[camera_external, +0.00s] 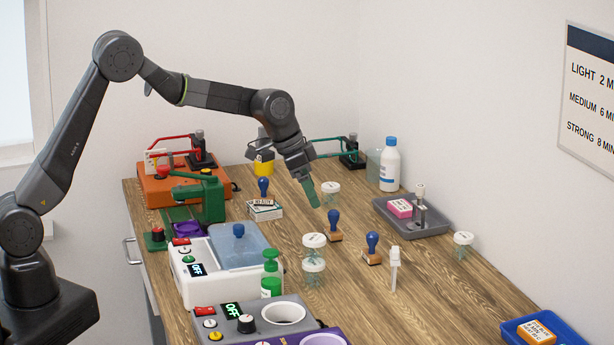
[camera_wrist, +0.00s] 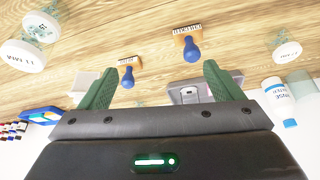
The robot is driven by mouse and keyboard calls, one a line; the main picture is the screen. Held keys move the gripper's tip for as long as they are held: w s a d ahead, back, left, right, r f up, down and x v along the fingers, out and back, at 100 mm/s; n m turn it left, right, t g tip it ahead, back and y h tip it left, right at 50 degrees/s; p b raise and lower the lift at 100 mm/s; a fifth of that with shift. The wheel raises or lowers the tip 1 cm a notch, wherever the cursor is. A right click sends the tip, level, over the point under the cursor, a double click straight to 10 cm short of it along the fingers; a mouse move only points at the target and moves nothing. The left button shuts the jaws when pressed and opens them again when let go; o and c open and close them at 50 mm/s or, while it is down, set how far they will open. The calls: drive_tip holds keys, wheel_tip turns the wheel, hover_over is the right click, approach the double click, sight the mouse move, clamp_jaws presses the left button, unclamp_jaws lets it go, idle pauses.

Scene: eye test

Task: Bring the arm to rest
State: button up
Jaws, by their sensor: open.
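My gripper (camera_external: 309,191) hangs above the middle of the wooden table (camera_external: 440,290), pointing down. The arm reaches out from the left and bends down at the wrist. In the wrist view the two green fingers of my gripper (camera_wrist: 160,68) stand wide apart, with nothing between them. Two blue-handled stamps show beyond the fingers: one nearer the left finger (camera_wrist: 128,76) and one nearer the right (camera_wrist: 191,48). In the external view a stamp (camera_external: 334,222) stands below and right of the fingertips, apart from them.
A lidded jar (camera_external: 331,188) stands close beside the gripper in the picture. A white bottle (camera_external: 390,165) and a grey tray (camera_external: 435,229) are to the right. A white machine (camera_external: 200,285) and an orange machine (camera_external: 150,192) stand at the left. A wall borders the table's right.

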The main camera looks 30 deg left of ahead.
drive_tip(key=a, duration=0.6)
drive_tip(key=shift+s+d+f+p, duration=0.15)
drive_tip(key=shift+f+p, duration=0.1)
drive_tip(key=shift+f, duration=1.55)
drive_tip(key=shift+s+a+f+p, duration=0.1)
drive_tip(key=shift+s+f+p, duration=0.1)
drive_tip(key=shift+f, duration=1.55)
